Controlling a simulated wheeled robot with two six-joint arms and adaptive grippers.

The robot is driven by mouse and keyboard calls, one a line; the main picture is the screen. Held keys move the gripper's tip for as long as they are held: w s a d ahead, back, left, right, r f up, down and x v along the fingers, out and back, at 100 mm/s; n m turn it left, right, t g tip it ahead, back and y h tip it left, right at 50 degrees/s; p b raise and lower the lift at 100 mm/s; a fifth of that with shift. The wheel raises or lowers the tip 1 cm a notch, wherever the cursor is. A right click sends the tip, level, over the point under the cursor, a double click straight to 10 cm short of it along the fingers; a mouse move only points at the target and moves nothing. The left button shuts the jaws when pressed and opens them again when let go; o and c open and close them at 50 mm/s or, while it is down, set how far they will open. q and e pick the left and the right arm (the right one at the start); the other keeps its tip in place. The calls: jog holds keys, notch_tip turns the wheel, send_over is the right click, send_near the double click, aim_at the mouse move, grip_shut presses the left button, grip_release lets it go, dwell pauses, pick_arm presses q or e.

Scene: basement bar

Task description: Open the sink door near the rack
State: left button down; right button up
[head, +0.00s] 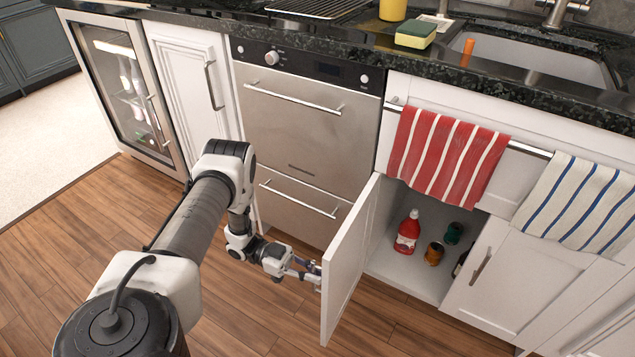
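The white left sink door (352,262) stands open, swung out from the cabinet (405,283) below the sink. The other sink door (512,275), with a metal handle (480,267), is shut. My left gripper (313,273) is at the outer face of the open door, near its free edge. Its fingertips look close to or touching the door; the door's handle cannot be made out there, so I cannot tell whether the fingers hold it. The black wire rack (318,8) lies on the counter at the top. My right gripper is not in view.
A red bottle (407,233) and several small containers stand inside the cabinet. A red striped towel (447,157) and a blue striped towel (582,205) hang from a bar above the doors. A steel dishwasher (305,130) is left of the open door. Wooden floor (420,335) is clear.

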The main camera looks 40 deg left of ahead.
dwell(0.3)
pick_arm(q)
jog(key=c, duration=1.2)
grip_release()
jog(key=shift+a, duration=0.1)
jog(key=v, duration=1.1)
jog(key=shift+a, duration=0.4)
jog(key=shift+s, duration=0.1)
